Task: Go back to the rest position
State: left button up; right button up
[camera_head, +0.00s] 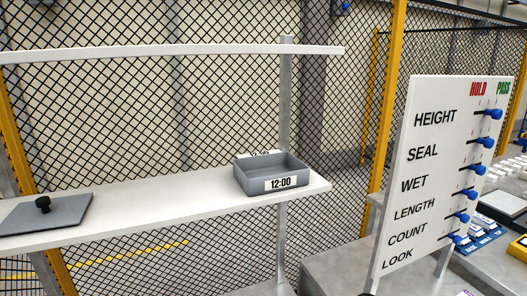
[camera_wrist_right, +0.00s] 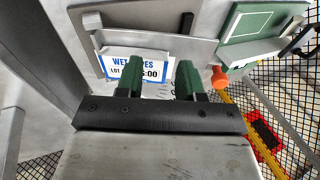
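My right gripper (camera_wrist_right: 159,82) shows in the right wrist view. Its two green fingers stand apart with a gap between them, and I see nothing gripped there. My left gripper is in neither view.
In the head view, a white shelf (camera_head: 150,212) holds a grey tray (camera_head: 257,185) marked 12:00 and a grey plate with a black knob (camera_head: 43,204). A check board (camera_head: 425,160) with blue knobs stands at the right. An orange knob (camera_wrist_right: 219,77) is right of my fingers.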

jog(key=s+f+t, duration=0.3)
jog(key=s, duration=0.7)
jog(key=s+d+m+t+h, duration=0.15)
jog(key=s+d+h, duration=0.25)
jog(key=s+d, duration=0.5)
notch_tip(320, 180, down, 26)
jog(key=s+g, duration=0.1)
jog(key=g, duration=0.1)
jog(key=s+d+f+g, duration=0.1)
jog(key=s+d+f, duration=0.1)
jog(key=s+f, duration=1.3)
jog(key=shift+s+d+f+h, duration=0.2)
jog(key=shift+s+d+h, duration=0.1)
jog(key=shift+s, duration=0.4)
